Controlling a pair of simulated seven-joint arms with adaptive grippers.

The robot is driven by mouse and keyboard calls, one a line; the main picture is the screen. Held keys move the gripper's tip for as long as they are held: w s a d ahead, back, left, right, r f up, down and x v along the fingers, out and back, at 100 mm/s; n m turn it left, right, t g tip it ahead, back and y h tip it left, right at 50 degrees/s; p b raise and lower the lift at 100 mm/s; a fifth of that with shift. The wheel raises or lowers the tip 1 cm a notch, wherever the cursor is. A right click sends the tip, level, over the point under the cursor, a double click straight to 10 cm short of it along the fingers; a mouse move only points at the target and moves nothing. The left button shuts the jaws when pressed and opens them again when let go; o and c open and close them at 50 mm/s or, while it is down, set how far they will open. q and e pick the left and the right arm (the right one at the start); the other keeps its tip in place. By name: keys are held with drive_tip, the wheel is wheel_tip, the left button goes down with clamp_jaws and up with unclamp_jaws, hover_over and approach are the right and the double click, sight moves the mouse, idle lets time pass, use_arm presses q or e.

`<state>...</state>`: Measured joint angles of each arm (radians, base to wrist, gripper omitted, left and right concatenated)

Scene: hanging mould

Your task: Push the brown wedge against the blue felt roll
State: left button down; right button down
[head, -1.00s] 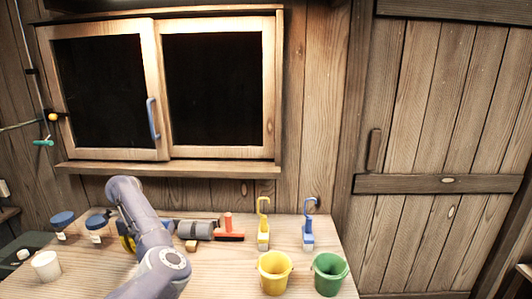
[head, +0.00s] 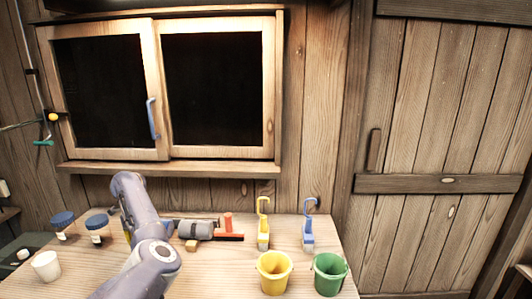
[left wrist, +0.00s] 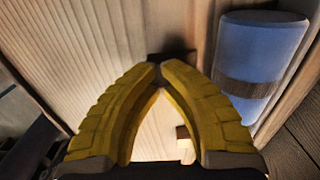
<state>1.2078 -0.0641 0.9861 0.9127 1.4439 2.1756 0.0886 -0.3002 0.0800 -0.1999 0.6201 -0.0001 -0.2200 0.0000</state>
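My left gripper (left wrist: 162,70) shows in the left wrist view with its yellow fingertips together, shut with nothing visibly held. A dark brown piece (left wrist: 170,57), which looks like the brown wedge, lies just beyond the tips, partly hidden by them. The blue felt roll (left wrist: 262,50), with a dark band round it, lies to the right, and a narrow gap seems to separate it from the brown piece. In the head view my left arm hides most of the gripper, and I cannot clearly make out the brown wedge or blue roll there. My right gripper is out of view.
A grey roll (head: 198,230) and a small tan block (head: 192,245) lie right of my arm. A red-orange tool (head: 229,236), yellow bucket (head: 274,274), green bucket (head: 330,275), white cup (head: 46,266) and blue-lidded jars (head: 64,222) also stand on the table.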

use_arm(q)
drive_tip(key=shift+w, duration=0.55)
drive_tip(key=shift+w, duration=0.3)
drive_tip(key=shift+w+d, duration=0.1)
drive_tip(key=shift+w, duration=0.6)
drive_tip(key=shift+s, duration=0.1)
drive_tip(key=shift+s+r, duration=0.25)
drive_tip(key=shift+s, duration=0.7)
drive_tip(key=shift+s+r, duration=0.25)
drive_tip(key=shift+s, duration=0.7)
drive_tip(key=shift+r, duration=0.1)
wheel_tip(320, 180, up, 7)
drive_tip(key=s, duration=0.2)
drive_tip(key=shift+a, duration=0.2)
